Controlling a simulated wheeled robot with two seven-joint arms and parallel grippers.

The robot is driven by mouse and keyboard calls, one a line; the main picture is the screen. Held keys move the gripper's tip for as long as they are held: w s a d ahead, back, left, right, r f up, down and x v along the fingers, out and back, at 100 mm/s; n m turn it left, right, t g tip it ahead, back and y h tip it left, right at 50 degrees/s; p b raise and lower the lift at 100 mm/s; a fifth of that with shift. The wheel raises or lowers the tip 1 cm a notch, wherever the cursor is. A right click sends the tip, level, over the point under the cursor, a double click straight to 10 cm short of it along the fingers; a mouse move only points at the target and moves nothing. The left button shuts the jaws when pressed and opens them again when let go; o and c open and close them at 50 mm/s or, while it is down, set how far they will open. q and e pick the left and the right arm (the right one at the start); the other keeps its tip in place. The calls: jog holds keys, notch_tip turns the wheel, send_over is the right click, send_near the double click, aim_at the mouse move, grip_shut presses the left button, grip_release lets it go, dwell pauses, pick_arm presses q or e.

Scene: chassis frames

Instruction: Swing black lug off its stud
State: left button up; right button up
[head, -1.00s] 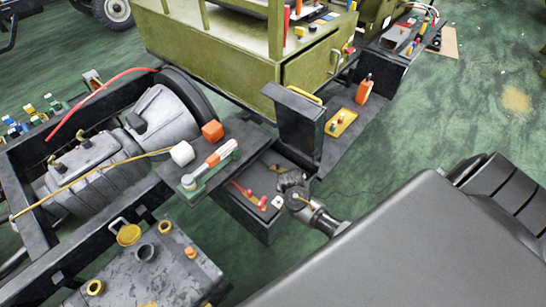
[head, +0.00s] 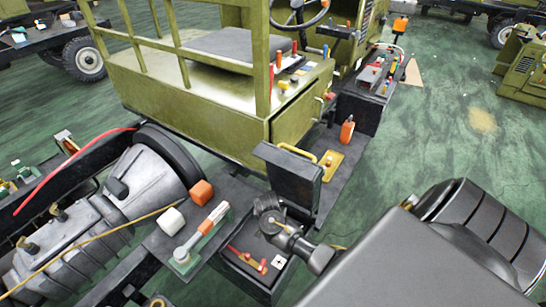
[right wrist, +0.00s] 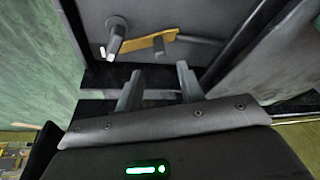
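The open black box (head: 250,285) under the raised dark lid (head: 288,175) holds red-ended parts (head: 243,258) and a white marked square (head: 278,262). My right gripper (head: 266,205) is at the back of this box, in front of the lid; its fingers are too small there to read. In the right wrist view my right gripper (right wrist: 158,85) has two fingers apart with nothing between them. Beyond them are a grey round stud (right wrist: 116,35) and a tan strip with a short grey peg (right wrist: 158,45). I cannot tell which part is the black lug. My left gripper is out of view.
An orange bottle (head: 347,130) and a yellow tray (head: 330,165) stand behind the lid. Green floor is open to the right.

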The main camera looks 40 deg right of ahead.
jog(key=b+x, duration=0.1)
jog(key=x, duration=0.7)
jog(key=shift+w+f, duration=0.1)
jog(key=shift+f, duration=0.15)
grip_shut()
